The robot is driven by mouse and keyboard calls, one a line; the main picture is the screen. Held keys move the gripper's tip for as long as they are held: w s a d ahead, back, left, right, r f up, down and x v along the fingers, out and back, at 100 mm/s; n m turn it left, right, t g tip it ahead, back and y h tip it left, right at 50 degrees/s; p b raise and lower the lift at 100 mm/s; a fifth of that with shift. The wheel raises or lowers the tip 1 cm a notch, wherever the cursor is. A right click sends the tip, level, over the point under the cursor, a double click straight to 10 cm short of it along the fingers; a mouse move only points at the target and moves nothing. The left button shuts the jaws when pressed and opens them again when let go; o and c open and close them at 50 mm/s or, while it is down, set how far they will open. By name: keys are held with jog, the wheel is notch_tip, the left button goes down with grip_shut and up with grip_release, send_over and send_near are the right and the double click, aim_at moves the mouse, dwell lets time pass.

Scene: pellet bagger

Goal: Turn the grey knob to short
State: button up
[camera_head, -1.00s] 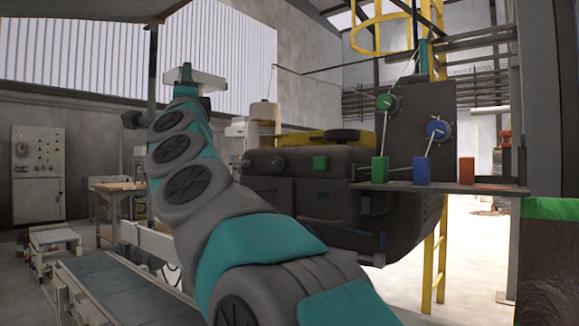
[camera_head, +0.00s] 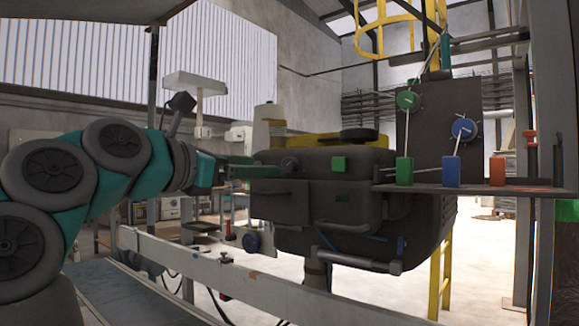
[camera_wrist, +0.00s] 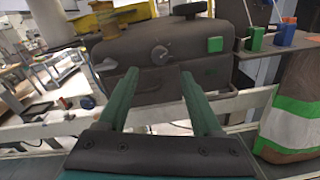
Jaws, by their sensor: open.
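The grey knob (camera_wrist: 160,55) is on the dark face of the machine, with a pale pointer mark on it. In the wrist view it shows just beyond and between my fingertips, slightly above them. No setting label is readable. My gripper (camera_wrist: 157,78) has two teal fingers spread apart with nothing between them, and a gap shows between it and the knob. In the head view my gripper (camera_head: 240,168) reaches in from the left, pointing at the machine (camera_head: 300,195). The knob looks small and partly unclear there.
A green square button (camera_wrist: 215,44) sits right of the knob. A shelf (camera_head: 470,188) at right carries a green block (camera_head: 404,171), a blue block (camera_head: 451,172) and a red block (camera_head: 497,171), with green and blue dials above. A pale rail (camera_head: 215,272) runs below the arm.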

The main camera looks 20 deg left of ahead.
aim_at(286, 165)
jog(key=x, duration=0.7)
jog(key=shift+w+r+p, duration=0.1)
jog(key=shift+w+p, duration=0.15)
jog(key=shift+p, duration=0.15)
grip_shut()
jog(key=shift+d, duration=0.1)
